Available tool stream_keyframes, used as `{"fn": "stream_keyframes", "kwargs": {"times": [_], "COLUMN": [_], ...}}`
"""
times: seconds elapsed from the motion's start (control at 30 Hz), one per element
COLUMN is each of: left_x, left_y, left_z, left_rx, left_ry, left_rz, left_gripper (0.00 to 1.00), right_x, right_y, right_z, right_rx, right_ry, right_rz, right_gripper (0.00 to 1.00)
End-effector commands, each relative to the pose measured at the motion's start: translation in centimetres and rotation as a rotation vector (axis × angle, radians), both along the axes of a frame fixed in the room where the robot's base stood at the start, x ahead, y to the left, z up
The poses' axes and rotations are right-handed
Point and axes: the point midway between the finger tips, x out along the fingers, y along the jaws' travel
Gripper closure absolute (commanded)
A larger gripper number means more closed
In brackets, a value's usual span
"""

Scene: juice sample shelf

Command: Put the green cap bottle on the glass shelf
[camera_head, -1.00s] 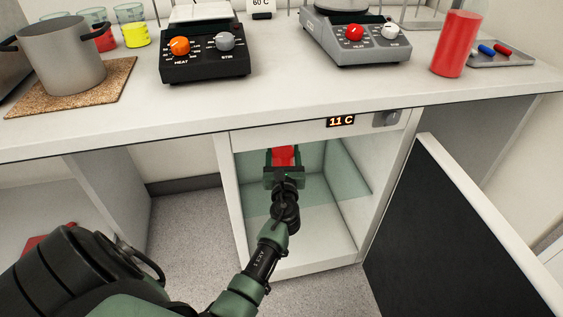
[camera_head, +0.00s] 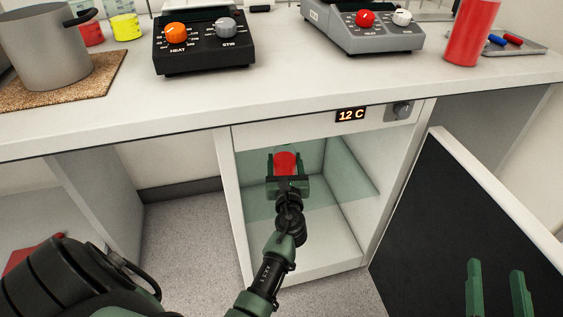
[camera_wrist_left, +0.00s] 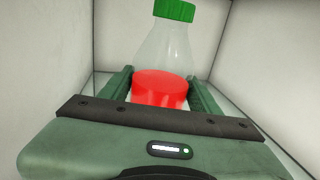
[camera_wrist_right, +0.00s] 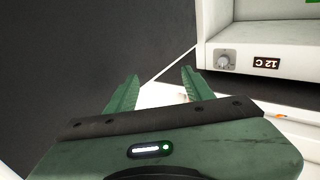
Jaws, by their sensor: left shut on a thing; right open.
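The green cap bottle (camera_wrist_left: 158,90), a clear conical bottle holding red liquid, stands upright between the fingers of my left gripper (camera_wrist_left: 159,77). In the head view, my left gripper (camera_head: 287,160) is shut on the bottle, whose red part (camera_head: 285,163) shows inside the open cabinet. The glass shelf (camera_head: 352,180) is a greenish translucent pane across the cabinet's middle. The bottle appears at or above the shelf; I cannot tell whether it touches. My right gripper (camera_head: 495,270) is open and empty in front of the door; it also shows in the right wrist view (camera_wrist_right: 159,76).
The cabinet's dark door (camera_head: 470,220) stands open to the right. The white frame (camera_head: 232,200) borders the opening closely on the left. The display (camera_head: 351,115) reads 12 C. The countertop (camera_head: 280,100) above carries a pot, hotplates and a red container.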

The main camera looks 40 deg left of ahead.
Motion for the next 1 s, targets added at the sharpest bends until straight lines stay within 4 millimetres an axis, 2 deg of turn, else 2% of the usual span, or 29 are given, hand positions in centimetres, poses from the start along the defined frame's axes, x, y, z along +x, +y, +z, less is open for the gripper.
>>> {"fn": "stream_keyframes", "kwargs": {"times": [0.57, 0.6, 0.63, 0.67, 1.0], "left_x": [0.06, 0.00, 0.00, 0.00, 0.00], "left_y": [-0.08, -0.09, -0.09, -0.09, -0.09], "left_z": [0.02, -0.21, -0.21, -0.21, -0.10], "left_rx": [0.003, 0.000, 0.000, 0.000, 0.000], "left_ry": [-0.004, 0.000, 0.000, 0.000, 0.000], "left_rz": [0.000, 0.000, 0.000, 0.000, 0.000], "left_gripper": [1.00, 0.30, 0.21, 0.16, 0.16], "right_x": [-0.04, -0.05, -0.05, -0.05, -0.04], "right_y": [0.11, 0.13, 0.13, 0.13, 0.14], "right_z": [0.93, 1.06, 1.08, 1.08, 1.05], "right_rx": [0.012, 0.013, 0.014, 0.014, 0.012], "right_ry": [-0.047, -0.052, -0.053, -0.053, -0.047], "right_rz": [0.002, 0.003, 0.003, 0.003, 0.003], "right_gripper": [0.48, 0.48, 0.48, 0.48, 0.48]}}
